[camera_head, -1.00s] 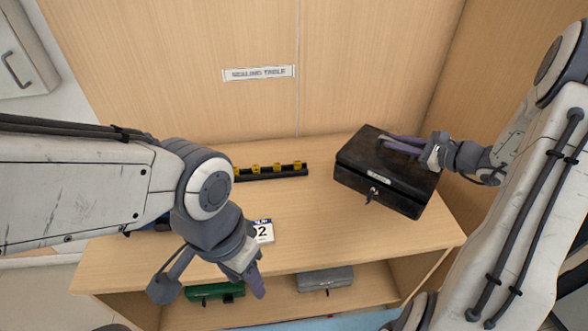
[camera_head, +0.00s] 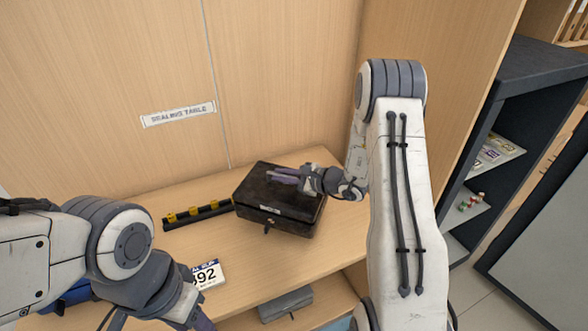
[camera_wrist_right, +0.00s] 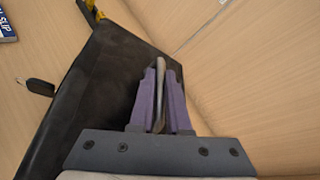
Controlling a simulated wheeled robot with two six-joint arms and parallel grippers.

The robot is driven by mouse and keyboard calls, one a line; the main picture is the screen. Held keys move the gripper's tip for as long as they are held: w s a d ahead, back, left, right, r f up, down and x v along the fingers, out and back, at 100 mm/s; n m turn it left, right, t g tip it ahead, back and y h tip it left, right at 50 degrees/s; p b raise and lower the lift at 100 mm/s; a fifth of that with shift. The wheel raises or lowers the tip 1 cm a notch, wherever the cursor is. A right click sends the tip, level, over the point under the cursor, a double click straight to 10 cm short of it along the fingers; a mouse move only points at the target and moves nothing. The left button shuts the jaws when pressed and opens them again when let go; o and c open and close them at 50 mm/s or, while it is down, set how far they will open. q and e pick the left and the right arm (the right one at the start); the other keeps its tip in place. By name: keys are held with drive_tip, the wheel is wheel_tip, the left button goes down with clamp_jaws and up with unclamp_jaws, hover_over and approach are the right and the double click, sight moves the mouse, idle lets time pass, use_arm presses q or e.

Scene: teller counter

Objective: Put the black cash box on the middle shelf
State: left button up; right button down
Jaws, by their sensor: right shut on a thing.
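The black cash box (camera_head: 262,212), with a label and a key at its front, is at the sealing table's right part in the head view. I cannot tell whether it rests on the top or hangs just above it. My right gripper (camera_head: 284,176) is shut on its top handle; in the wrist view the purple fingers (camera_wrist_right: 160,98) close around the grey handle (camera_wrist_right: 160,75). A dark shelf unit stands at the right, with a middle board (camera_head: 468,212) holding small red and green items. My left gripper (camera_head: 196,318) is cut off at the bottom edge.
A black strip with yellow pieces (camera_head: 196,211) lies left of the box. A grey box (camera_head: 286,302) sits under the table top. A wooden side panel (camera_head: 455,90) stands between the table and the shelf unit.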

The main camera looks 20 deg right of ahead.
sight(282, 184)
drive_tip(key=shift+w+f+p, duration=0.15)
drive_tip(key=shift+f+p, duration=0.35)
drive_tip(key=shift+f, duration=1.4)
drive_tip(key=c, duration=1.3)
unclamp_jaws()
drive_tip(key=shift+a+f, duration=0.1)
drive_tip(key=shift+f, duration=0.1)
drive_tip(key=o, duration=0.4)
